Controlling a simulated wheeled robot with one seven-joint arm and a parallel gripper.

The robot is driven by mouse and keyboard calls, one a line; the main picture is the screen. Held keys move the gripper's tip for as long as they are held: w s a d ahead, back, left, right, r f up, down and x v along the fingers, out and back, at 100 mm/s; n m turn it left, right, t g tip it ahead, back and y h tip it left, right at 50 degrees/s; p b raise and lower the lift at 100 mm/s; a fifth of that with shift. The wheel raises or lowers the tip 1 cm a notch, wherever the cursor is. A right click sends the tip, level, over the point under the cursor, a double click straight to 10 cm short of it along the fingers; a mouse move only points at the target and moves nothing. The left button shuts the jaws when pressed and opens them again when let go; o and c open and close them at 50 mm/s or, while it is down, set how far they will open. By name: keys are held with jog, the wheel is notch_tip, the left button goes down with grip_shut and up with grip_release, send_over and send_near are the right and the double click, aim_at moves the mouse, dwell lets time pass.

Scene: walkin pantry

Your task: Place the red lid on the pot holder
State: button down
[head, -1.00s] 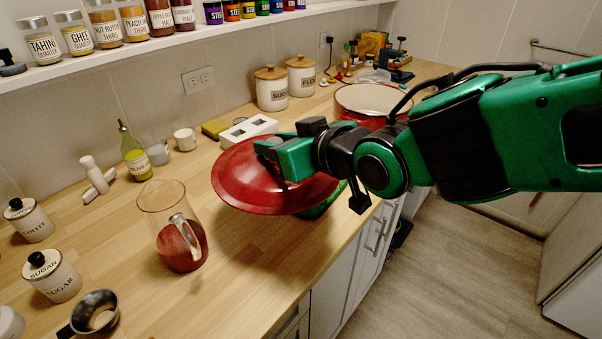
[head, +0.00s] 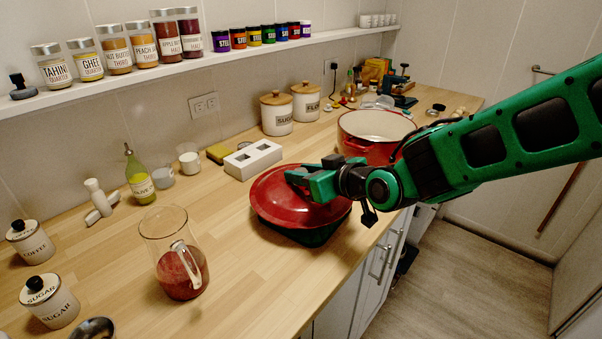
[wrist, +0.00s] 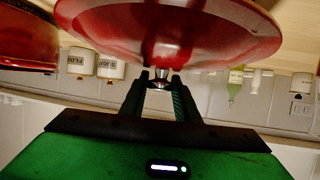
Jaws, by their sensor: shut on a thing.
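The red lid (head: 285,208) is over the wooden counter in the head view, roughly level. My gripper (head: 303,180) is shut on its knob from above. In the wrist view the two fingers (wrist: 160,82) stand either side of the metal knob, with the red lid (wrist: 175,35) filling the top. A dark green thing (head: 318,236), apparently the pot holder, shows below the lid's front right edge; most of it is hidden. I cannot tell whether the lid touches it or hovers just above it.
A red pot (head: 372,152) without a lid stands behind my arm. A glass pitcher (head: 180,265) with red liquid stands left of the lid. A white block with square holes (head: 253,160) lies behind it. The counter's front edge is close to the lid.

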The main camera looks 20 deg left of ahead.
jog(key=shift+f, duration=1.85)
jog(key=shift+f, duration=0.1)
jog(key=c, duration=1.4)
grip_release()
jog(key=shift+f, duration=0.1)
jog(key=shift+o, duration=0.2)
jog(key=shift+d, duration=0.1)
jog(key=v, duration=1.2)
